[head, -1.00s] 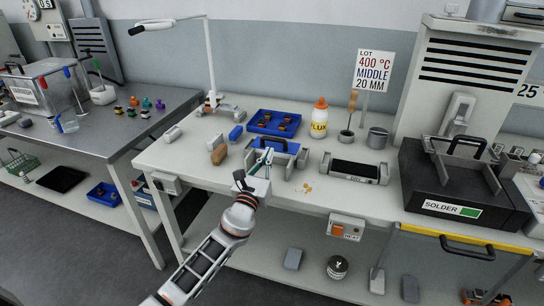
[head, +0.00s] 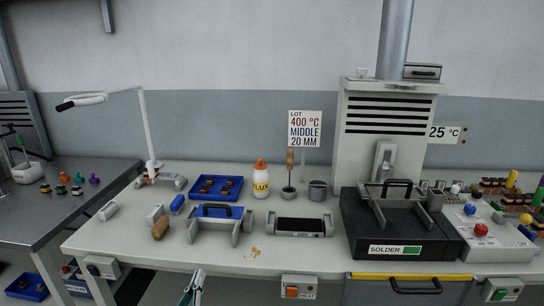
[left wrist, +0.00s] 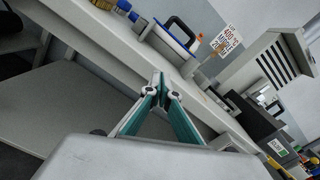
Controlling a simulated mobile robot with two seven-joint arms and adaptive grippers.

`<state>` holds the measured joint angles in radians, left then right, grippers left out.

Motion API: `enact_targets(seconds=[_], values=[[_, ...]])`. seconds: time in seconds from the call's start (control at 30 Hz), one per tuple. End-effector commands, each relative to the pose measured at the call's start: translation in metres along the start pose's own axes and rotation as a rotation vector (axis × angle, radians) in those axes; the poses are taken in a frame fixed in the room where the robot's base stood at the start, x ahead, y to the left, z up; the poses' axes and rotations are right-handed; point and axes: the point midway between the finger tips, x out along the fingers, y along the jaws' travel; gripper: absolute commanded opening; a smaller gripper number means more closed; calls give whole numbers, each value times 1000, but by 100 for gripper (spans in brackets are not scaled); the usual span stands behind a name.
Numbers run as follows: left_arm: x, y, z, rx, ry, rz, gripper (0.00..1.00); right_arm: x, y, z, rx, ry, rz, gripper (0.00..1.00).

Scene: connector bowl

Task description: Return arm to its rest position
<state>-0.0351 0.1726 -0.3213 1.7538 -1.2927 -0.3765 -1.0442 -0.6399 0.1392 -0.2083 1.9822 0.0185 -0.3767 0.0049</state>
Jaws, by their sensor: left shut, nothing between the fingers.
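My left gripper (head: 193,288) shows at the bottom edge of the head view, in front of and below the front edge of the white bench (head: 130,251). It is shut and empty. In the left wrist view its teal-lined fingers (left wrist: 160,80) meet at the tips, with the bench edge beyond them. Most of the left arm is out of the head view. My right gripper is not in view.
A yellow-edged drawer (head: 412,277) is below. Bare benchtop lies at the front left.

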Motion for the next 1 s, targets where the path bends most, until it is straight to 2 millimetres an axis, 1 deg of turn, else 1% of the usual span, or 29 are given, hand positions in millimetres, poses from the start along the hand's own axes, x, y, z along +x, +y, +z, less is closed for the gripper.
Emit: enact_targets(seconds=[0.03, 0.07, 0.1, 0.17, 0.2, 0.27, 0.3, 0.37, 0.4, 0.5, 0.6, 0.7, 0.77, 0.87, 1.0], values=[[-20, 12, -20, -167, 52, 37, 0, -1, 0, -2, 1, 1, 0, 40], [-31, 19, -31, -279, 81, 62, 0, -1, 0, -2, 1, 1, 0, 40], [-47, 27, -46, -429, 115, 99, 0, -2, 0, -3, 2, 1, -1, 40], [-72, 38, -67, -654, 160, 161, 0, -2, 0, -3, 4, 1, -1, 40], [-89, 44, -80, -803, 185, 208, 0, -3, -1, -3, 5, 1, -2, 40], [-116, 52, -100, -1026, 214, 283, 0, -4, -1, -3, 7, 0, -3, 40], [-134, 56, -112, -1173, 228, 337, 0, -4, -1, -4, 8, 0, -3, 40], [-162, 61, -128, -1391, 239, 425, 0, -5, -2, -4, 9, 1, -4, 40], [-180, 63, -137, -1532, 240, 484, 0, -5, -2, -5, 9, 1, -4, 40], [-221, 64, -156, -1847, 222, 628, 0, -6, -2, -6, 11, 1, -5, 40], [-253, 64, -168, -2087, 186, 746, 0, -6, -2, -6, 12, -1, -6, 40], [-272, 62, -174, -2242, 153, 825, 0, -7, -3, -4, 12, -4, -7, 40], [-279, 61, -176, -2296, 139, 854, 0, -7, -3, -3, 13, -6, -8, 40], [-283, 60, -177, -2335, 128, 873, 0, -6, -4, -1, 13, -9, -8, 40], [-283, 60, -177, -2336, 128, 873, 0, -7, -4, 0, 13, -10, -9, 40]])
